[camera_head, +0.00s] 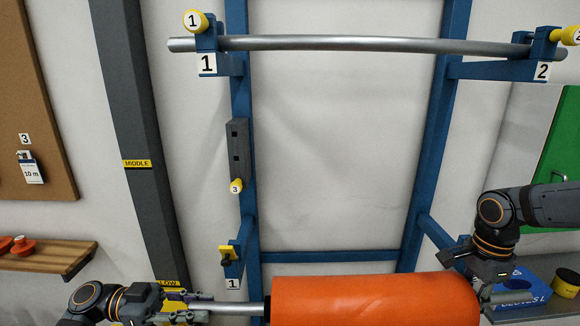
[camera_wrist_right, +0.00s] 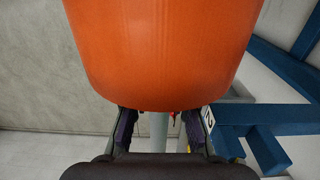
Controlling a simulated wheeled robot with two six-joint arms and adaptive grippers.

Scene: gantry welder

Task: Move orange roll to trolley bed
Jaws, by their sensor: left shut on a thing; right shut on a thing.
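The orange roll (camera_head: 375,301) lies level across the bottom of the head view on a grey metal bar (camera_head: 236,308) that sticks out at its ends. My left gripper (camera_head: 186,304) is shut on the bar's left end. My right gripper (camera_head: 487,292) is at the right end, partly hidden by the roll. In the right wrist view the roll (camera_wrist_right: 160,50) fills the upper middle, and my right gripper (camera_wrist_right: 158,132) is shut around the bar just beyond it. The trolley bed does not show in either view.
A blue rack frame (camera_head: 430,150) stands behind the roll, with a bare bar (camera_head: 360,44) across its top brackets. A lower bracket (camera_head: 234,262) marked 1 is empty. A blue box (camera_head: 525,292) is at the right, a wooden shelf (camera_head: 45,257) at the left.

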